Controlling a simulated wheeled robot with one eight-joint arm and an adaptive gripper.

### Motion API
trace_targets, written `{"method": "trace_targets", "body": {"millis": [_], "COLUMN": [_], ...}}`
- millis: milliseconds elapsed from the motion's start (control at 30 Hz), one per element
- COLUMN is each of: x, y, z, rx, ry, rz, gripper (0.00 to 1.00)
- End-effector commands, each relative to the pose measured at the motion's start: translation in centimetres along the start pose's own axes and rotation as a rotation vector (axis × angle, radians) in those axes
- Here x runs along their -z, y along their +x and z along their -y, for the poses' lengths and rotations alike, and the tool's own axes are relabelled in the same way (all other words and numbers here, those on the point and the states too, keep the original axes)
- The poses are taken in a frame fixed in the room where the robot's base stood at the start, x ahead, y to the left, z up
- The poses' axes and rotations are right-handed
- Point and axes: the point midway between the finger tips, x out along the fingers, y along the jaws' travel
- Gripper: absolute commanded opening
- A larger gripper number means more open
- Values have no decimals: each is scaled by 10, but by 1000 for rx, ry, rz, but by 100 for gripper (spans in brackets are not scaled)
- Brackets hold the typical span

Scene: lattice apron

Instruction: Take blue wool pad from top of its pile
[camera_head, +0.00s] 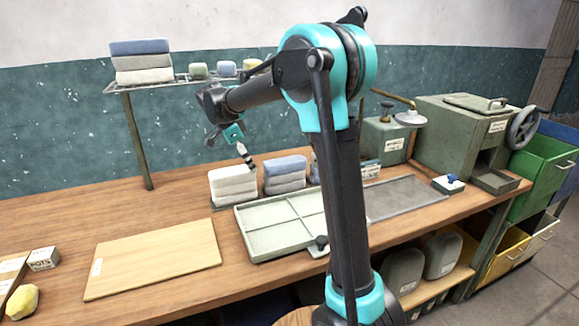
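A blue pad (285,165) tops a pile of folded pads on the bench, right of a white pile (233,175). Another blue pad (140,46) tops a pile of white and grey pads on the raised shelf at the left. I cannot tell from looks which blue pad is wool. My gripper (243,152) hangs in front of the wall, its tip pointing down near the top of the white pile, left of the bench's blue pad. Nothing shows held in it. It is small and seen from the side, so its finger spacing is unclear.
A divided pale green tray (250,243) lies in front of the piles, with a wooden board (153,257) to its left. The wire shelf (113,89) carries small rolls (198,71). A green press-like machine (460,135) stands right. My arm hides part of the bench middle.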

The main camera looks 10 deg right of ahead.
Motion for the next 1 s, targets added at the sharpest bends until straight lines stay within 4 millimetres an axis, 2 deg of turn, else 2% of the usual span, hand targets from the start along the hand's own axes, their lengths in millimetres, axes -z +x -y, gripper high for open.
{"method": "trace_targets", "body": {"millis": [400, 767, 933, 1000], "x": [62, 83, 109, 108], "y": [26, 34, 45, 57], "z": [0, 0, -1, 0], "rx": [-2, -1, -2, -1], "ry": [3, 2, 5, 1], "rz": [0, 0, 0, 0], "gripper": [76, 76, 76, 76]}}
